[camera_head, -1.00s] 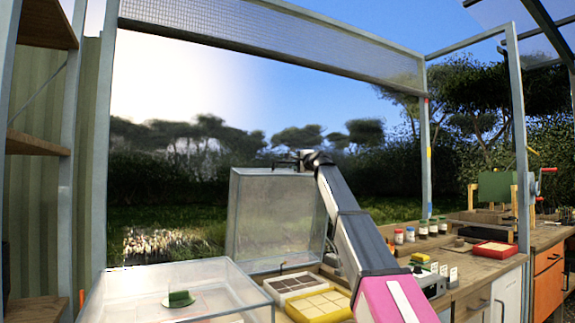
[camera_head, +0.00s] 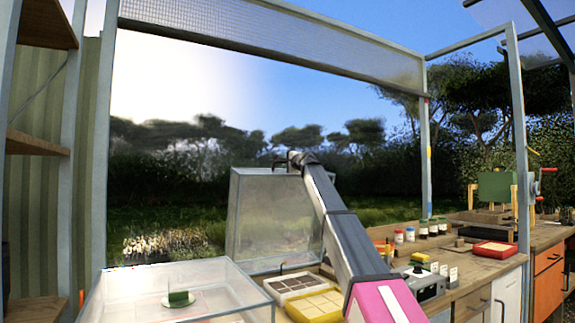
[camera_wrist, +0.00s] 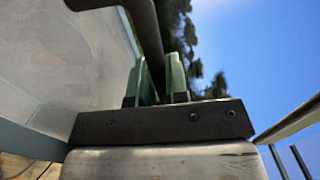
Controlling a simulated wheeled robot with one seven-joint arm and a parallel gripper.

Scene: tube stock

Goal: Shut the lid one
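The clear lid (camera_head: 275,220) stands raised, steeply tilted, behind the trays and at the right of the open clear box (camera_head: 255,304). A green block on a white round base (camera_head: 180,298) is inside that box. My gripper (camera_head: 296,160) is at the lid's top edge, at its dark handle. In the wrist view, the two green-grey fingers (camera_wrist: 158,80) stand either side of the dark handle bar (camera_wrist: 148,35), with the lid's cloudy panel (camera_wrist: 60,60) at the left. The fingers appear closed on the bar. The lid's hinge is not clearly visible.
A grey device (camera_head: 428,283), several bottles (camera_head: 422,230) and a red tray (camera_head: 494,250) stand further right on the bench. Open air lies above the box.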

